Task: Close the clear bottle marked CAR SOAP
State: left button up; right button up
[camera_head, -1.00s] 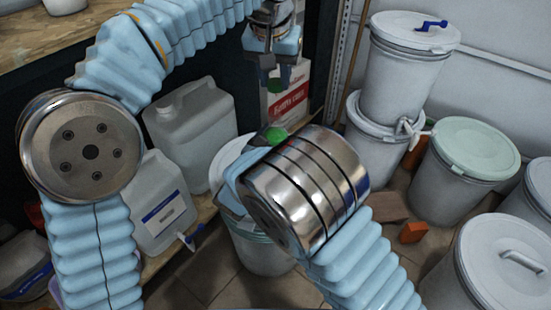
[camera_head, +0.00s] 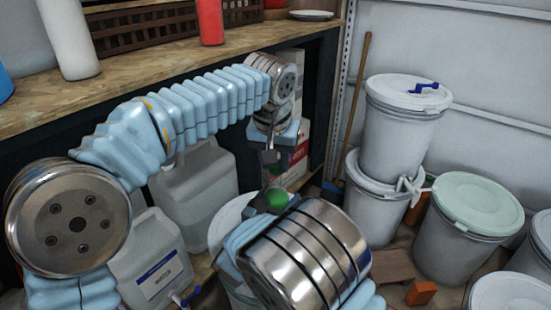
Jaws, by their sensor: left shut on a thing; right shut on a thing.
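I can read no CAR SOAP label, and most of any bottle is hidden behind my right wrist. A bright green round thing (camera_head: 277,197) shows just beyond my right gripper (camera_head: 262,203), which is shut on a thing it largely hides. I cannot tell whether the green is a bottle's contents or part of its top. My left gripper (camera_head: 273,163) is above it, pointing down and shut on a small dark thing that is hard to make out. A gap shows between that gripper and the green thing.
White canisters (camera_head: 200,185) and a labelled canister (camera_head: 150,262) stand at left under the wooden shelf (camera_head: 165,68). Stacked white buckets (camera_head: 400,130) and a green-lidded bucket (camera_head: 465,235) stand at right. An orange block (camera_head: 421,293) lies on the floor.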

pick_arm(q)
jog(key=shift+f, duration=0.9)
jog(key=shift+f, duration=0.55)
